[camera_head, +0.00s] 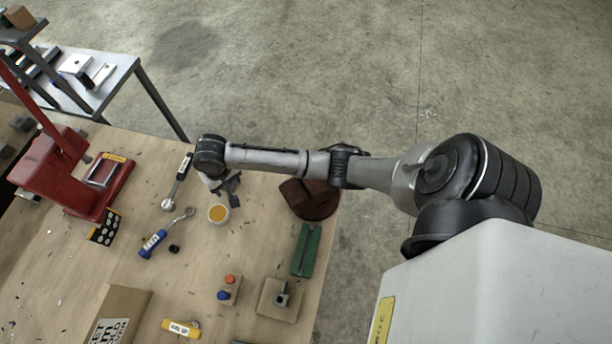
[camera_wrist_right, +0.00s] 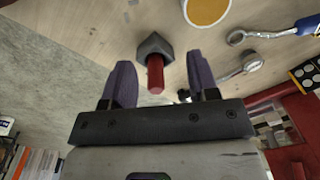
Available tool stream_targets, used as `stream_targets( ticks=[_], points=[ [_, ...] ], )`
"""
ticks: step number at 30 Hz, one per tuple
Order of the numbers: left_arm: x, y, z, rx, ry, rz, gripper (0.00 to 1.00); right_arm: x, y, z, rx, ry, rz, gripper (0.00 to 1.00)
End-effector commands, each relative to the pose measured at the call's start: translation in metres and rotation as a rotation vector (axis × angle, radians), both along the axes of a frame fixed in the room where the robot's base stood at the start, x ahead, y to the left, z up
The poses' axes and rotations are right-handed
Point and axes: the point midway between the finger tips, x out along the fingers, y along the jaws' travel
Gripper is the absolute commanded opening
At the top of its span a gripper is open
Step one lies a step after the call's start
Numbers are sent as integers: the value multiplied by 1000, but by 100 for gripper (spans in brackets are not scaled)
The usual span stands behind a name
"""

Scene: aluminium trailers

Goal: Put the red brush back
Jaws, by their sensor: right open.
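A red cylindrical piece (camera_wrist_right: 155,73), which looks like the red brush's handle, shows in the right wrist view. It is in front of or set in a grey angular block (camera_wrist_right: 154,46); I cannot tell which. My right gripper (camera_wrist_right: 162,78) is open, with its two purple fingers on either side of the red piece and a gap visible on both sides. In the head view my right gripper (camera_head: 229,187) is over the workbench, just above a white pot with orange contents (camera_head: 218,214). The red piece is not clearly visible there. My left gripper is not in view.
The wooden workbench (camera_head: 60,270) holds a red press (camera_head: 75,180), blue-handled wrench (camera_head: 165,235), another wrench (camera_head: 178,182), brown leather item (camera_head: 309,198), green bar (camera_head: 306,249), knobbed block (camera_head: 228,292), metal-post block (camera_head: 278,299), yellow tool (camera_head: 182,329) and cardboard box (camera_head: 122,312).

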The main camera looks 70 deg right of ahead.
Motion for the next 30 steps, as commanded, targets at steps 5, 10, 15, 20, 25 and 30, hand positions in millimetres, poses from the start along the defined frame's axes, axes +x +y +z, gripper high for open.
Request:
stream_targets(
  ticks=[5,10,15,20,25,30],
  points=[
    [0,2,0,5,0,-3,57,-89,54,-37,27,-81,286,54],
    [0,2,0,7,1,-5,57,-166,77,-37,12,-170,476,54],
    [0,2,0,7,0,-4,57,-224,80,-22,-39,-231,591,54],
    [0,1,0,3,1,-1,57,-257,76,-6,-87,-256,651,54],
    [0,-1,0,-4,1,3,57,-271,72,2,-117,-264,679,54],
    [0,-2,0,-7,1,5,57,-273,71,4,-123,-264,685,54]
  ],
)
